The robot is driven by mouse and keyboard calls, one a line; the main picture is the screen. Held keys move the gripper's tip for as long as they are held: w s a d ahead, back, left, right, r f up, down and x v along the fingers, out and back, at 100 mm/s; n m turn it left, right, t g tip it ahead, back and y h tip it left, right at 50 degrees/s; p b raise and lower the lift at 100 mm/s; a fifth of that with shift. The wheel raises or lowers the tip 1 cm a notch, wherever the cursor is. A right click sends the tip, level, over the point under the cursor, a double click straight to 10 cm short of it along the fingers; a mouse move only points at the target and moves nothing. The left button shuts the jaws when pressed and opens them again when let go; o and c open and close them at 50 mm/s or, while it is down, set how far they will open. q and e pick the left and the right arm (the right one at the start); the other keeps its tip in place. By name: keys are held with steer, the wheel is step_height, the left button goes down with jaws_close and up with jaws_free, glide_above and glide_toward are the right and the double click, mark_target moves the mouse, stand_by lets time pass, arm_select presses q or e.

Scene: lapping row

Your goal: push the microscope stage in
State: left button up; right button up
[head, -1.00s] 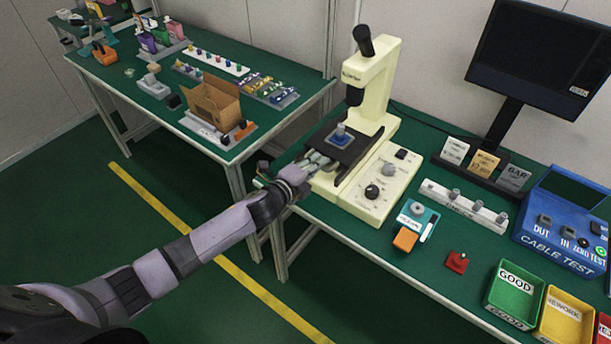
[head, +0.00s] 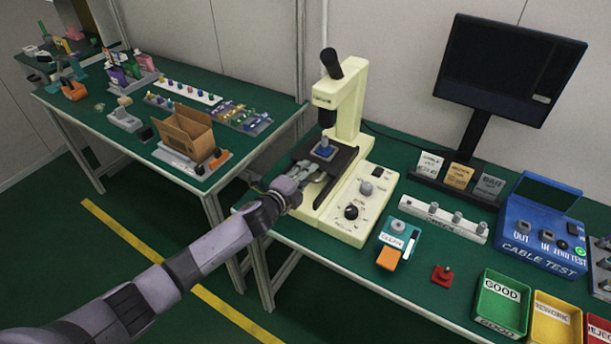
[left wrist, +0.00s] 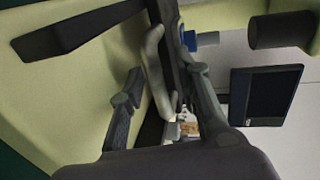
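The cream microscope (head: 347,125) stands upright on the green bench. Its dark stage (head: 337,163) carries a blue piece (head: 324,150) that sits roughly below the objective. My left gripper (head: 310,174) is at the stage's near left edge, low over the microscope base. In the left wrist view its two fingers (left wrist: 160,95) stand apart, with a pale curved bar (left wrist: 154,70) and part of the dark stage between or behind them. Whether the fingers touch the stage is hard to tell. The right gripper is not in view.
Right of the microscope are a teal-and-orange device (head: 398,243), a red piece (head: 442,275), a white rack (head: 449,221), a blue cable tester (head: 541,236) and a monitor (head: 508,70). A second bench with an open cardboard box (head: 186,133) stands left, across a gap.

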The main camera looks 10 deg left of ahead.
arm_select(q)
steer(key=shift+s, duration=0.1)
steer(key=shift+s+a, duration=0.25)
steer(key=shift+s, duration=0.25)
steer(key=v, duration=1.1)
steer(key=shift+r, duration=0.15)
